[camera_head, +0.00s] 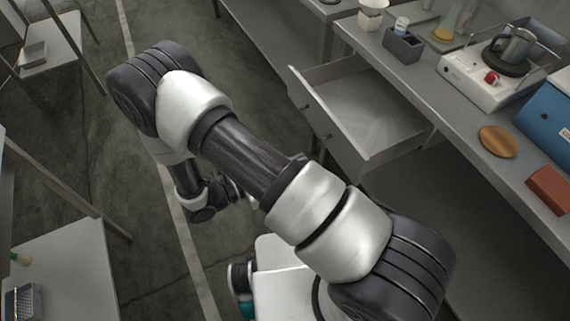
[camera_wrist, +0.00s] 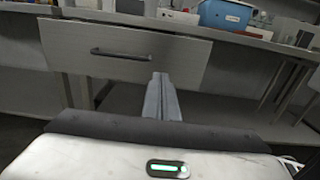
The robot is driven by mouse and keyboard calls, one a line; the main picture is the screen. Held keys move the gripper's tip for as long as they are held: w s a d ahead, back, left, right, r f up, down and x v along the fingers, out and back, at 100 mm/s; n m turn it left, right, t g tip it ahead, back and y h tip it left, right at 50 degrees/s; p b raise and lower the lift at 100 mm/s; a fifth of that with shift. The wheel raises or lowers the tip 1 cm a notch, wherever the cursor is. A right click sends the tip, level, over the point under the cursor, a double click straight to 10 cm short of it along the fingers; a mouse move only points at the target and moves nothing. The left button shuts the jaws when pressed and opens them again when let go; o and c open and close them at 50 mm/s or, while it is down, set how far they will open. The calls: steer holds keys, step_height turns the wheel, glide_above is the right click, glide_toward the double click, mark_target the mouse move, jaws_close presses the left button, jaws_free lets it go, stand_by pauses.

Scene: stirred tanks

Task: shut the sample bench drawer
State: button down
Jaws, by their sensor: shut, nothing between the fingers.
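The sample bench drawer (camera_head: 358,112) is pulled well out from under the bench top in the head view, and its inside looks empty. Its front panel (camera_wrist: 125,52) with a dark bar handle (camera_wrist: 121,54) faces me in the wrist view. My gripper (camera_wrist: 161,80) is shut and empty. In the wrist view its fingertips overlap the lower right part of the drawer front, right of and below the handle. I cannot tell whether they touch the panel. In the head view my arm hides most of the gripper.
The bench top (camera_head: 465,150) carries a hotplate (camera_head: 487,82) with a metal pot, a grey holder (camera_head: 402,46), an orange-brown disc (camera_head: 497,141), a red-brown block (camera_head: 548,190) and a blue box (camera_head: 552,118). Other tables (camera_head: 62,262) stand at left. Floor between is clear.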

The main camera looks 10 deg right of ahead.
mark_target(335, 144)
steer(key=x, duration=0.8)
steer(key=shift+w+d+b, duration=0.1)
steer(key=shift+d+b, duration=0.25)
steer(key=x, duration=2.2)
steer(key=shift+f, duration=0.1)
steer(key=shift+w+d, duration=0.15)
steer(key=shift+d, duration=0.4)
